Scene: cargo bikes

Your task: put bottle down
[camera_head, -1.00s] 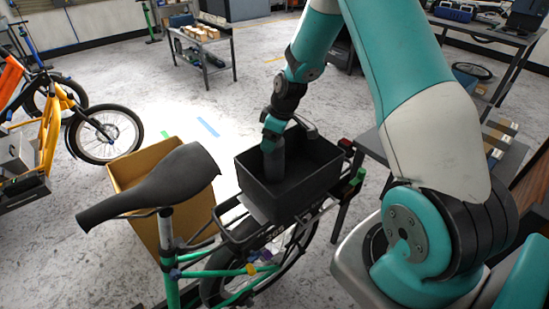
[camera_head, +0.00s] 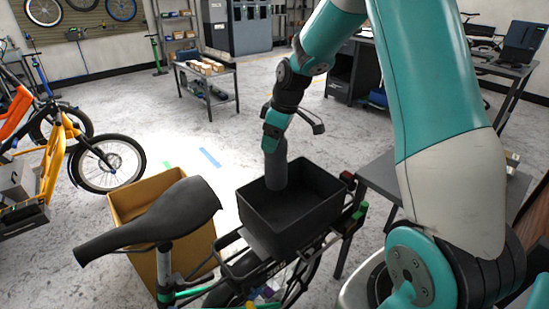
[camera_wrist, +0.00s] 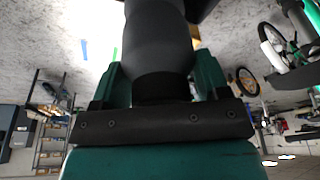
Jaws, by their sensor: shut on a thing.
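A dark grey bottle (camera_head: 276,171) is held roughly upright in my gripper (camera_head: 274,143). Its lower end shows within the outline of a black open box (camera_head: 290,232) on the rear rack of a green bike. I cannot tell whether the bottle's base touches the box floor. In the wrist view the bottle (camera_wrist: 155,45) fills the top middle, clamped between the teal fingers of my gripper (camera_wrist: 158,85). The bottle's far end is cut off there.
A black bike saddle (camera_head: 160,218) and a cardboard box (camera_head: 150,195) are left of the black box. A grey table (camera_head: 385,178) stands close on its right. An orange cargo bike (camera_head: 60,150) is at the far left. Open floor lies behind the box.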

